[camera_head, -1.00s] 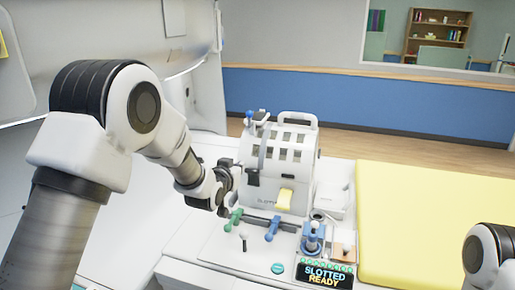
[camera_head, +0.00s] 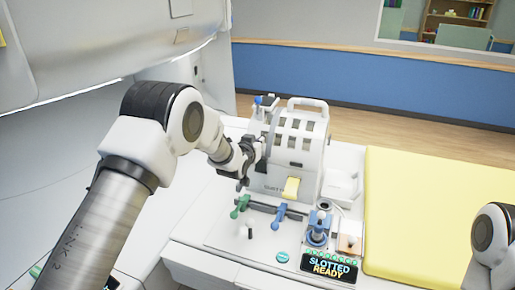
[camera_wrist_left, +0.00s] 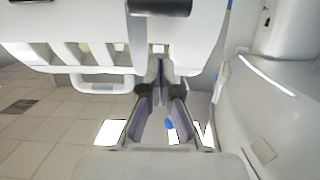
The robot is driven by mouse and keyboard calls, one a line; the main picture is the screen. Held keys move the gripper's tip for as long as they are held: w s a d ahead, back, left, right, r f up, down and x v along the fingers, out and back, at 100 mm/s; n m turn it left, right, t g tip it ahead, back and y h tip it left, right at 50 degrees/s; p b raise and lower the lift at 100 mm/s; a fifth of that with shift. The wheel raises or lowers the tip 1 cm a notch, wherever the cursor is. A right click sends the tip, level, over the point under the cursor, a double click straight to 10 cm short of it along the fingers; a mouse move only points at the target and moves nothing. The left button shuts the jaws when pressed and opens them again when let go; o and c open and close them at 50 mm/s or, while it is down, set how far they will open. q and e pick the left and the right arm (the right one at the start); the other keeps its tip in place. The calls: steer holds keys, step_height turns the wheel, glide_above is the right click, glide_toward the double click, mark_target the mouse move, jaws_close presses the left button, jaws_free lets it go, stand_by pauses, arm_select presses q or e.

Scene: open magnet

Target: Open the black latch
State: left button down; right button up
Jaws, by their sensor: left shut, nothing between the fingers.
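The black latch (camera_head: 262,163) is a small dark block low on the grey strap (camera_head: 270,132), on the left front of the white slotted coil (camera_head: 302,150). In the head view it is partly hidden by my left gripper (camera_head: 257,155). The gripper is shut and empty, beside the latch; I cannot tell whether they touch. In the left wrist view the shut fingers (camera_wrist_left: 159,80) point up toward the strap (camera_wrist_left: 137,45). A dark block (camera_wrist_left: 160,6) there, probably the latch, lies beyond the fingertips. My right gripper is out of view.
A yellow pad (camera_head: 440,215) lies right; a large white machine (camera_head: 100,50) is left.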

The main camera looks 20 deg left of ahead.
mark_target(260, 165)
arm_select(q)
steer(key=shift+w+f+p, duration=0.1)
steer(key=shift+w+p, duration=0.3)
steer(key=shift+w, duration=0.25)
steer(key=f, duration=0.1)
steer(key=s+f+p, duration=0.1)
steer(key=shift+s+f, duration=0.1)
steer(key=shift+f, duration=0.3)
steer(key=shift+s+f, duration=0.1)
steer(key=shift+f, duration=0.25)
steer(key=shift+s, duration=0.25)
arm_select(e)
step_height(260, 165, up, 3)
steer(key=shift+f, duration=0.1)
arm_select(q)
steer(key=shift+f, duration=0.15)
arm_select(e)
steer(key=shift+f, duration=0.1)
